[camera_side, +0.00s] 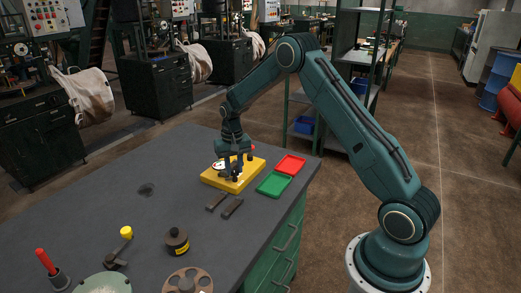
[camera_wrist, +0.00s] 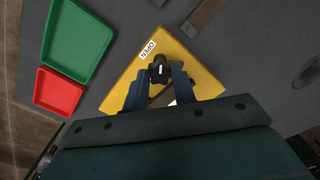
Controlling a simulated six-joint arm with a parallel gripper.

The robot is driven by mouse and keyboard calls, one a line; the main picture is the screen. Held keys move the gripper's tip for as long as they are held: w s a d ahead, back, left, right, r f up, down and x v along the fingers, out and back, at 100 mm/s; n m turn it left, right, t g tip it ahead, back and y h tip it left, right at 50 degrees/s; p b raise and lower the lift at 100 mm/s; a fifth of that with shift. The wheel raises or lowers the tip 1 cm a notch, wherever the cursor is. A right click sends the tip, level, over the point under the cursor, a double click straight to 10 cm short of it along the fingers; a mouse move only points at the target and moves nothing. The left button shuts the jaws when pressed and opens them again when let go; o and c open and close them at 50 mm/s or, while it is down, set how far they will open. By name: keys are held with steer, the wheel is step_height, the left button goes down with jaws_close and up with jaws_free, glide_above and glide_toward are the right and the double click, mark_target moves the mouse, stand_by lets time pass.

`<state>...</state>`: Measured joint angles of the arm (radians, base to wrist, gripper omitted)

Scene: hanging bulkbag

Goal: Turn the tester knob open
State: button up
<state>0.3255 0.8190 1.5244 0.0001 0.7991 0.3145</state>
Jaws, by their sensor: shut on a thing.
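The yellow tester (camera_side: 211,178) lies on the dark workbench, with a white dial partly showing behind my gripper. In the wrist view the yellow tester (camera_wrist: 204,82) has an OPEN label (camera_wrist: 147,50) close to a dark knob (camera_wrist: 158,66). My gripper (camera_wrist: 158,76) points down over the tester with a finger on either side of the knob, shut on it. A white mark shows on the knob's top. My gripper also shows in the side view (camera_side: 232,172), where it hides the knob. The lower part of the tester is hidden by my gripper in the wrist view.
A red tray (camera_side: 290,165) and a green tray (camera_side: 273,185) lie right of the tester. Two dark bars (camera_side: 231,208) lie in front. The bench's left middle is mostly clear.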

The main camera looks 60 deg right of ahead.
mark_target(234, 170)
steer(key=n, duration=0.5)
steer(key=shift+n, duration=0.3)
steer(key=n, duration=0.5)
steer(key=shift+w+n, duration=0.1)
steer(key=shift+n, duration=0.2)
steer(key=o, duration=1)
step_height(234, 170, up, 14)
stand_by(0.5)
